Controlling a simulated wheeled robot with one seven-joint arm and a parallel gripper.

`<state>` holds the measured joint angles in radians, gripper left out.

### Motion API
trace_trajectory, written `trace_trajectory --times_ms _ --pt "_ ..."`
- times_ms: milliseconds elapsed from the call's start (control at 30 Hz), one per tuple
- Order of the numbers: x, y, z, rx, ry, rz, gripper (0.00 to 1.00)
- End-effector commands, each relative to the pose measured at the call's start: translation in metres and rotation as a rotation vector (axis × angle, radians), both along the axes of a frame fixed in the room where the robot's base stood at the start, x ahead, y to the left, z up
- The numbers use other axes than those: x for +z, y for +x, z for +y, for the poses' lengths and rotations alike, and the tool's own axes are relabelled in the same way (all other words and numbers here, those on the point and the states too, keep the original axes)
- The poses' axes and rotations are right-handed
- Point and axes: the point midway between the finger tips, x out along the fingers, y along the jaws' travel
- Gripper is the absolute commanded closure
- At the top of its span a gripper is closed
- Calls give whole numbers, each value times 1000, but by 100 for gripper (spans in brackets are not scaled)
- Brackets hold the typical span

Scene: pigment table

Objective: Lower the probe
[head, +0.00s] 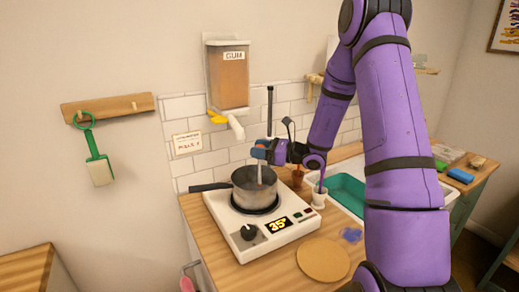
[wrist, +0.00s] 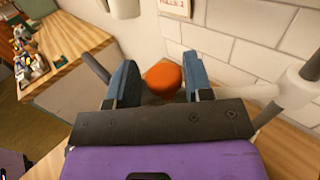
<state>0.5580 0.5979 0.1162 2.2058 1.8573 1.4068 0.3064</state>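The probe (head: 259,173) is a thin pale rod pointing down, nearly upright, over the steel pot (head: 255,191); its lower end goes out of sight at the pot's mouth. My gripper (head: 259,152) is at the probe's upper end, above the pot. A dark upright rod (head: 270,105) stands behind my gripper.
The pot rests on a white hot plate (head: 262,228) whose display reads 35. A gum dispenser (head: 228,78) with a white spout (head: 236,127) hangs on the wall behind. A white cup (head: 319,196) stands to the right, and a round wooden board (head: 323,260) lies in front.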

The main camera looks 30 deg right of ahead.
Motion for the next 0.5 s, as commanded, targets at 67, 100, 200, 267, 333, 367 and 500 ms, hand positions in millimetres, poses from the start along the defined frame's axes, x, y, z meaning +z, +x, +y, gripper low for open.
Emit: trace_trajectory --times_ms 67,100,200,267,333,367,500 --pt "-4 0 -3 -9 -3 11 42" --pt "-4 0 -4 -10 -3 11 42" --pt "-4 -1 -5 -11 -3 11 42" --pt "-4 -3 -7 -12 -3 11 42" --pt "-4 -8 -13 -15 -4 12 42" --pt "-4 -11 -16 -16 -3 11 42" --pt "-4 -29 -33 -16 -3 12 42"
